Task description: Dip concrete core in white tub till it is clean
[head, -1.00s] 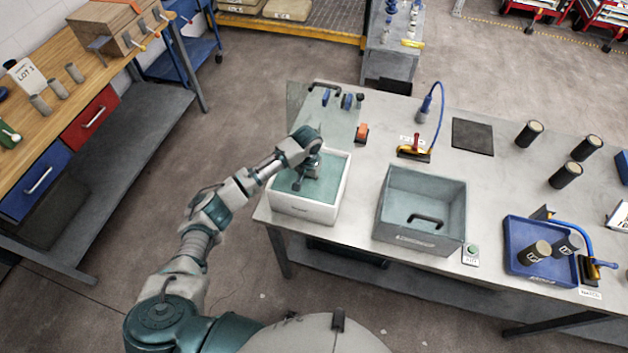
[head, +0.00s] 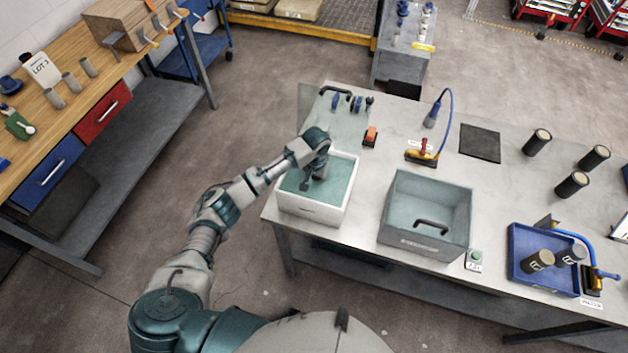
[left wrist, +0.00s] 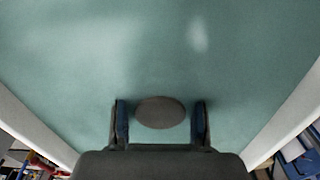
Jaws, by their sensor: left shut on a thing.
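The white tub (head: 312,213) stands at the near left corner of the grey table and holds greenish water. My left gripper (head: 314,182) points down inside the tub's outline, over the water. In the left wrist view its two fingers (left wrist: 160,115) are shut on the concrete core, whose dark grey round end (left wrist: 160,111) shows between them. The rest of the core is hidden, and I cannot tell how deep it sits in the water. My right gripper is not in view.
A grey bin (head: 426,215) with a black handle stands right of the tub. A blue tray (head: 518,270) holds dark cylinders at the right. A wooden bench (head: 50,125) is at the left.

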